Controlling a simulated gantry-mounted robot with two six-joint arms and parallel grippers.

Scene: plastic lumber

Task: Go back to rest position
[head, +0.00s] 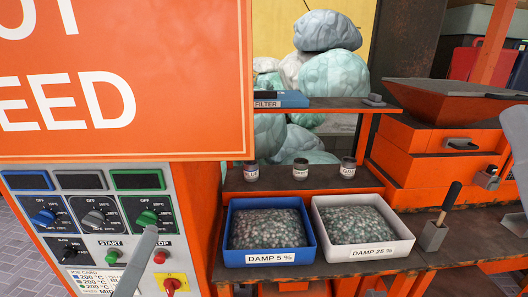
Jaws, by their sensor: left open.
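My left gripper (139,262) shows as a narrow grey piece rising from the bottom edge, in front of the control panel (192,190). Its tip is just below the green knob (147,218); I cannot tell whether they touch. Only a small part of the gripper shows, and no held object is visible. My right gripper cannot be made out; a grey piece (516,150) at the right edge is too cut off to identify.
A large orange sign (200,120) covers the upper left. Right of the panel, a blue tray (232,225) and a white tray (318,225) of pellets stand on the bench. A black-handled tool (450,195) sits in a grey holder. Stuffed bags (328,75) are behind the shelf.

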